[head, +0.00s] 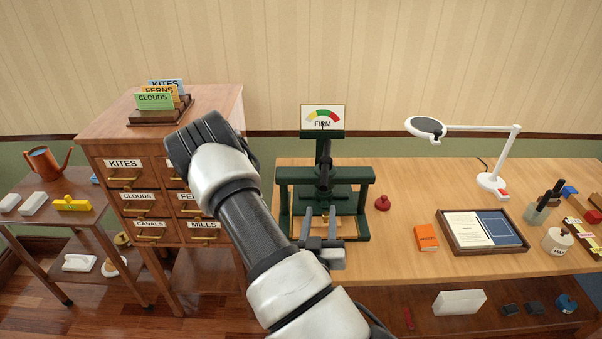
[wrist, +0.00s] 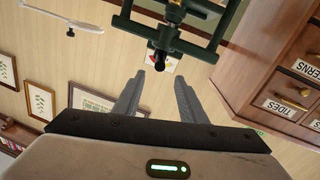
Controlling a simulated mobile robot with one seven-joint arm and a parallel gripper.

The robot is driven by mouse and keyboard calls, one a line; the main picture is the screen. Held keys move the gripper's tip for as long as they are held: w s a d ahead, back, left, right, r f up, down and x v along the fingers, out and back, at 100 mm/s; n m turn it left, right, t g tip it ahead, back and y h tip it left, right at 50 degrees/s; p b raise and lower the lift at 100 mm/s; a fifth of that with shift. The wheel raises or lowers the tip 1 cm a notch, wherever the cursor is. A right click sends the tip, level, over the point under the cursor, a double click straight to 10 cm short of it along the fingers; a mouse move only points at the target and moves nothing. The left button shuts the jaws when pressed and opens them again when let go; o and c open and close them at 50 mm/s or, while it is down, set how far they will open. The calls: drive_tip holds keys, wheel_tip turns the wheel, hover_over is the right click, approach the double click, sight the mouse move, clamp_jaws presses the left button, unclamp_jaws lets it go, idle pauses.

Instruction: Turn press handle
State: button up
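The dark green press (head: 284,196) stands at the left end of the wooden worktop, with a gauge sign marked FIRM (head: 322,117) above it. In the wrist view the press frame (wrist: 137,27) is at the top, upside down. A dark handle with a black end (wrist: 160,59) sticks out from it. My gripper (head: 319,213) is in front of the press; its two fingers are apart with nothing between them. In the wrist view the handle end lies beyond and between the fingertips of my gripper (wrist: 159,85), apart from them. My arm hides part of the cabinet.
A wooden drawer cabinet (head: 112,133) stands left of the press, close to my arm. On the worktop (head: 400,262) are a red stamp (head: 382,203), an orange book (head: 426,237), a paper tray (head: 441,219) and a white lamp (head: 493,182).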

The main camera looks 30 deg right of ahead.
drive_tip(key=b, duration=1.3)
approach(325, 174)
drive_tip(key=w+f, duration=0.1)
drive_tip(key=f, duration=0.1)
drive_tip(key=b, duration=0.2)
drive_tip(key=w+d+b, duration=0.1)
drive_tip(key=b, duration=0.2)
drive_tip(key=shift+w+d+r, duration=0.1)
drive_tip(key=shift+d+r, duration=0.05)
drive_tip(key=shift+d, duration=0.1)
drive_tip(key=shift+b, duration=0.6)
drive_tip(key=x, duration=0.8)
drive_tip(key=shift+w+d+r+p, duration=0.2)
drive_tip(key=shift+w+d+p, duration=0.1)
drive_tip(key=shift+d+p, duration=0.1)
clamp_jaws()
